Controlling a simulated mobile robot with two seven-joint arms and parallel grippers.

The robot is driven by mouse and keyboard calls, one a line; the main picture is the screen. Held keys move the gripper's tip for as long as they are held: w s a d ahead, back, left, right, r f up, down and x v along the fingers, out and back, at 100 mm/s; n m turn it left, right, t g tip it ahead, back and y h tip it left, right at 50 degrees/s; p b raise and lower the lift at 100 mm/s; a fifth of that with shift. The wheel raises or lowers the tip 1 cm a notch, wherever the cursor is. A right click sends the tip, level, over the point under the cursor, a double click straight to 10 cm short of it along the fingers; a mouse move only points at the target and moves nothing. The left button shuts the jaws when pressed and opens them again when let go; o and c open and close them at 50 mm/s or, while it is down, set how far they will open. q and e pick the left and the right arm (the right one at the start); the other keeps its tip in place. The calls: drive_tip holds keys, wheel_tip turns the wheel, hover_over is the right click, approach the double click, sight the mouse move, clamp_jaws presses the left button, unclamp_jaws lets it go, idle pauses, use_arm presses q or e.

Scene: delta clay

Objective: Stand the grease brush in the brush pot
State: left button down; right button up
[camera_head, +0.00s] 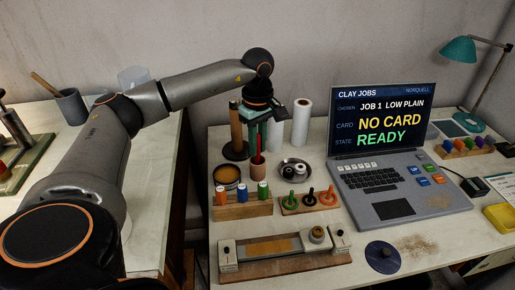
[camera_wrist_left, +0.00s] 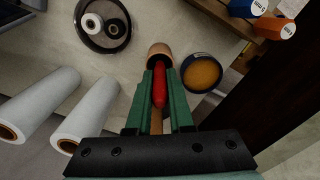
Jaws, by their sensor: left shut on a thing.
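The grease brush (camera_head: 258,144), red with a tan part, is held upright between the green fingers of my left gripper (camera_head: 261,136). In the left wrist view the red part of the brush (camera_wrist_left: 159,87) lies between the fingers of my left gripper (camera_wrist_left: 158,72), which is shut on it. The brush pot (camera_head: 258,169), terracotta coloured, stands on the bench just below the gripper. It also shows beyond the fingertips in the left wrist view (camera_wrist_left: 159,50). The red end reaches to the pot's mouth; I cannot tell whether it is inside. My right gripper is not in view.
A round tin (camera_head: 227,176) stands left of the pot, and a steel dish (camera_head: 294,170) stands to its right. White rolls (camera_head: 302,122) and a dark stand (camera_head: 236,136) are behind. A bottle rack (camera_head: 243,208) and a ring rack (camera_head: 310,204) are in front.

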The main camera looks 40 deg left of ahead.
use_arm(q)
drive_tip(key=shift+f, duration=0.45)
drive_tip(key=shift+f, duration=0.1)
drive_tip(key=c, duration=0.8)
unclamp_jaws()
wheel_tip(320, 180, up, 11)
drive_tip(key=shift+r+p, duration=0.1)
drive_tip(key=shift+p, duration=0.9)
drive_tip(key=shift+r, duration=0.55)
